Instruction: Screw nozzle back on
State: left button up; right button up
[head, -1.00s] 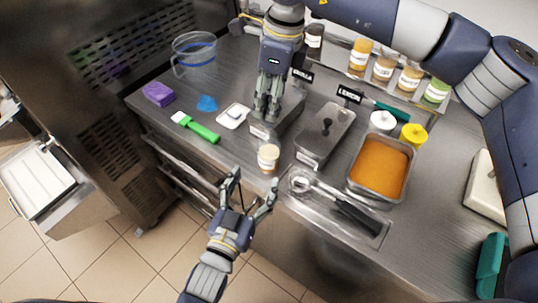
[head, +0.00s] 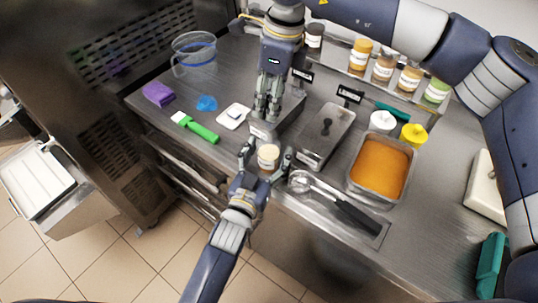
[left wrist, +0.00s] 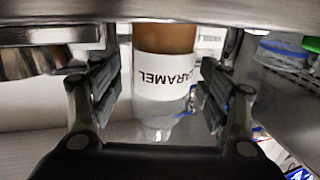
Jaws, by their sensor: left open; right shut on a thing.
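The caramel bottle (head: 268,152) stands at the counter's front edge, its pale round top facing up. Its white CARAMEL label shows upside down in the left wrist view (left wrist: 164,76), with brown contents. My left gripper (head: 266,158) is open, one finger on each side of the bottle; the fingers (left wrist: 160,92) appear apart from it in the left wrist view. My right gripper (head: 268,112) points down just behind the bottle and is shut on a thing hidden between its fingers. I cannot make out a nozzle.
A lidded steel pan (head: 325,135), an orange-filled pan (head: 379,165) and a scoop (head: 335,202) lie to the right. A white dish (head: 233,116), green-handled tool (head: 196,128), blue piece (head: 207,103) and purple sponge (head: 158,94) lie left. Bottles (head: 384,64) stand behind.

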pick_arm(q)
jog(key=c, duration=1.6)
pick_arm(e)
send_over(267, 135)
jog(key=shift+d+f, duration=0.15)
jog(key=shift+f, duration=1.1)
jog(key=shift+d+f, duration=0.15)
jog(key=shift+f, duration=1.1)
jog(key=shift+f, duration=0.85)
pick_arm(q)
grip_shut()
pick_arm(e)
jog(key=shift+f, duration=0.6)
